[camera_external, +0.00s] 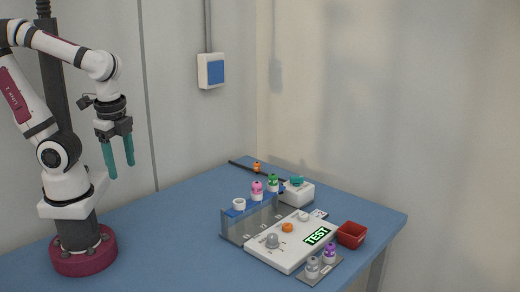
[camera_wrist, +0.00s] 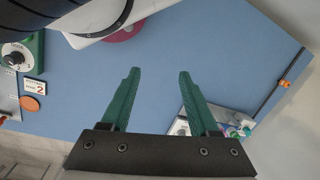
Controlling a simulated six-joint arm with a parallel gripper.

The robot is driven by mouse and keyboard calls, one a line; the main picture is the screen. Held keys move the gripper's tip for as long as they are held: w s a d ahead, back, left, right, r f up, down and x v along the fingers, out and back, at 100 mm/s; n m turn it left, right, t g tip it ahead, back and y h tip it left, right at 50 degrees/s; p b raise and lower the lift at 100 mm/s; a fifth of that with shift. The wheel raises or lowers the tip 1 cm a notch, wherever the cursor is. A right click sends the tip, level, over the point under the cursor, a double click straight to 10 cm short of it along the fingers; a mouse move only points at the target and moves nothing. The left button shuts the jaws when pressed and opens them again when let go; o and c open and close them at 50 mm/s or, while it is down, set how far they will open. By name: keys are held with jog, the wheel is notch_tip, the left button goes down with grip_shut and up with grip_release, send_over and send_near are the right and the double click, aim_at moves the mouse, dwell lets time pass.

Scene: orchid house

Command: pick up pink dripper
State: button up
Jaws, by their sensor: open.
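A small pink dripper (camera_external: 257,190) stands upright in the blue-topped rack in the external view, between a white ring-shaped piece and a green dripper. In the wrist view small pink items show at the right behind a fingertip base, too small to tell apart. My gripper (camera_external: 119,172) is raised high at the left above the blue table, well apart from the rack. Its two teal fingers are open and empty. In the wrist view my gripper (camera_wrist: 158,72) also shows spread, with bare table between the fingers.
The rack (camera_external: 232,226) stands on the blue table (camera_external: 160,240). Beside it are a white panel (camera_external: 284,256) with a TEST display, a red tray (camera_external: 351,234), a grey tray with grey (camera_external: 312,267) and purple (camera_external: 329,252) drippers, and a white box with a teal knob (camera_external: 297,181). The table's left part is clear.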

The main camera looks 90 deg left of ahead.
jog(key=shift+o, duration=0.5)
jog(key=w+a+r+n, duration=0.1)
jog(key=w+r+n, duration=0.25)
jog(key=w, duration=0.25)
jog(key=w+a+r+n, duration=0.1)
jog(key=w+r+n, duration=0.1)
jog(key=w+n, duration=0.35)
jog(key=n+h, duration=0.2)
jog(key=n, duration=1.3)
send_over(257, 183)
notch_tip(257, 183, down, 2)
notch_tip(257, 183, down, 14)
jog(key=shift+r, duration=0.15)
grip_shut()
